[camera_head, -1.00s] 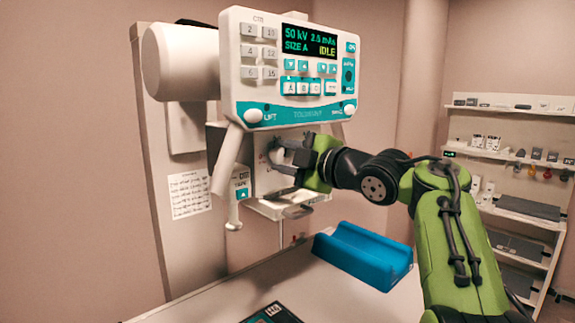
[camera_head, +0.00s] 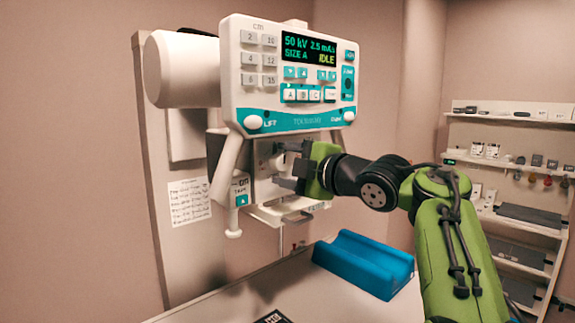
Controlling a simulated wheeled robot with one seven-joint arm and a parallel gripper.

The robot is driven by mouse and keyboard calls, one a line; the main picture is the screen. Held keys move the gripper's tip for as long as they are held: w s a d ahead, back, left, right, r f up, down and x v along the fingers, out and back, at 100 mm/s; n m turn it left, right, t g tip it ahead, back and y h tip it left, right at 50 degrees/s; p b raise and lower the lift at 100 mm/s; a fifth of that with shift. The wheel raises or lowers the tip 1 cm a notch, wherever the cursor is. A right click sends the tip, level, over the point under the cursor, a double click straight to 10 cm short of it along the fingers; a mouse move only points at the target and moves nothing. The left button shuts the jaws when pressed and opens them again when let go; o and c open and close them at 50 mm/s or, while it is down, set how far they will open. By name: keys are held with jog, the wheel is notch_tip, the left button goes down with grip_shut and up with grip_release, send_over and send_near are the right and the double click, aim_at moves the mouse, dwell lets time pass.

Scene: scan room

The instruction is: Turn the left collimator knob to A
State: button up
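The white collimator housing (camera_head: 263,164) sits below the control panel, in the head view. My gripper (camera_head: 281,166) is in front of it, fingers pointing left toward its face. The dark fingers are spread apart, one above the other, with a gap between them. The left collimator knob is not clearly visible; the fingers cover part of the housing's face. I cannot tell whether a finger touches it, nor read the knob's setting.
The control panel (camera_head: 290,75) hangs above the gripper and reads IDLE. A slanted white handle (camera_head: 227,170) is on the left. A small tray ledge (camera_head: 285,214) is below. A blue cradle (camera_head: 362,262) lies on the table (camera_head: 225,305). Shelves (camera_head: 520,225) stand far right.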

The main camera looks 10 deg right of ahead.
jog(key=f+v, duration=0.1)
jog(key=v, duration=1.4)
jog(key=shift+s+d+r, duration=0.3)
jog(key=shift+r, duration=0.15)
